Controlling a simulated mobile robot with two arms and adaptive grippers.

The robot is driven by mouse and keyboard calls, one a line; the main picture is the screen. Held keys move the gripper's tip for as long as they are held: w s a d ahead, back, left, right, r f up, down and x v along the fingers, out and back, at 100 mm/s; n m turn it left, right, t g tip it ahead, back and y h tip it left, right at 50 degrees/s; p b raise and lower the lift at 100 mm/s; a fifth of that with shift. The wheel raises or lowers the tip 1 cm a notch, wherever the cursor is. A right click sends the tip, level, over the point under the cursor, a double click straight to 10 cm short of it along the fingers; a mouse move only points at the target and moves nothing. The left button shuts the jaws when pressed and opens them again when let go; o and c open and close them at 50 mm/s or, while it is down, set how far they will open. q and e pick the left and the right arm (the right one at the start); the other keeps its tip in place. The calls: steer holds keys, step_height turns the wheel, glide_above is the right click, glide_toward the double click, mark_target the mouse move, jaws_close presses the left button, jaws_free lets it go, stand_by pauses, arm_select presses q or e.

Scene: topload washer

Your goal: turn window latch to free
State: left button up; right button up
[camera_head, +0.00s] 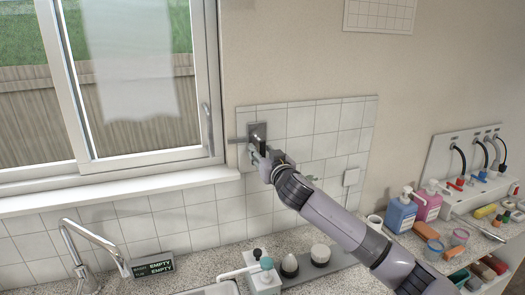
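A sliding window with a white frame (213,60) fills the left of the head view. A slim grey handle (207,112) stands upright on the right side of its frame, and it looks like the window latch. My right gripper (260,155) is to the right of this handle, apart from it, in front of the tiled wall. It is at the lower edge of a dark metal plate with a short lever (257,131). Whether it touches the plate is unclear. Its fingers are small and dark, so their opening cannot be told. My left gripper is not in view.
A white sill (120,193) runs under the window. Below are a faucet (92,238), a small display (152,268) and a teal-and-white device (263,276) on the speckled counter. Bottles (401,212), cups and several hoses crowd the right.

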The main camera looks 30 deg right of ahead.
steer(key=shift+c, duration=0.4)
jaws_close()
stand_by(0.5)
